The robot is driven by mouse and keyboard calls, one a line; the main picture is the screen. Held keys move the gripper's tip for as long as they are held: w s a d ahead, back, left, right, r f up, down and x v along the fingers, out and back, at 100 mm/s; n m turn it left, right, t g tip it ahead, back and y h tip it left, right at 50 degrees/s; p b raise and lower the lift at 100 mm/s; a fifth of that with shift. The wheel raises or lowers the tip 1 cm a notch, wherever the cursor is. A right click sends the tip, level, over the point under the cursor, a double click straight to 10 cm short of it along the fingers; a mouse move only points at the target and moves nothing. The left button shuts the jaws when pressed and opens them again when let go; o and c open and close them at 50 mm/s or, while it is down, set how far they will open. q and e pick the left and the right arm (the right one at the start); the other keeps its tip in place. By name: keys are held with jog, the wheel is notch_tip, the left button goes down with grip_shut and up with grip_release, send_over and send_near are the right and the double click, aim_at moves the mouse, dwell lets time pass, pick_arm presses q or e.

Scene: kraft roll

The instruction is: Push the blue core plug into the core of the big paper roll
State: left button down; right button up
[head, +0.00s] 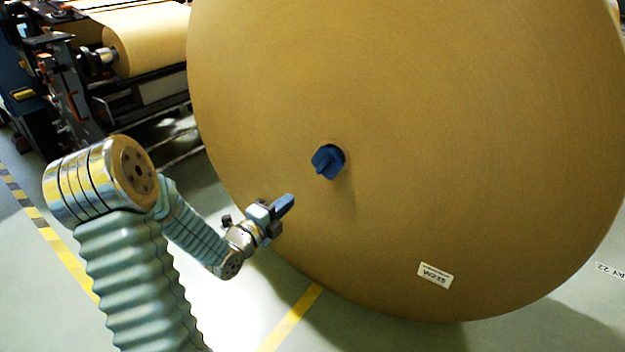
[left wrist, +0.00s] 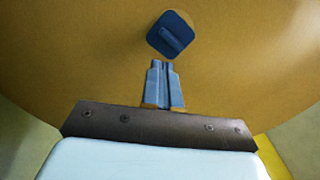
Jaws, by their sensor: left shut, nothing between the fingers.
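The big paper roll (head: 450,130) is a huge brown disc whose flat end faces me. The blue core plug (head: 328,161) sits at the middle of that face, with its flange and grip standing out from the paper. It also shows in the left wrist view (left wrist: 171,36), as a blue rounded square with a raised bar, just beyond the fingertips. My right gripper is not in view.
A machine with a smaller paper roll (head: 150,40) stands at the back left. A white label (head: 435,275) is on the big roll's lower face. Yellow floor lines (head: 292,318) run near the roll.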

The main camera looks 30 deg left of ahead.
aim_at(319, 173)
pick_arm(q)
jog(key=w+p, duration=0.2)
jog(key=w, duration=0.9)
jog(key=shift+w+d, duration=0.4)
jog(key=shift+d, duration=0.05)
jog(key=shift+f, duration=0.1)
jog(key=w+b, duration=0.1)
jog(key=b, duration=0.1)
jog(key=w+b, duration=0.1)
jog(key=shift+w+d+f, duration=0.15)
jog(key=shift+w+f, duration=0.1)
jog(key=shift+w, duration=0.05)
jog(key=shift+w+r, duration=0.15)
jog(key=shift+w, duration=0.1)
jog(key=shift+r, duration=0.35)
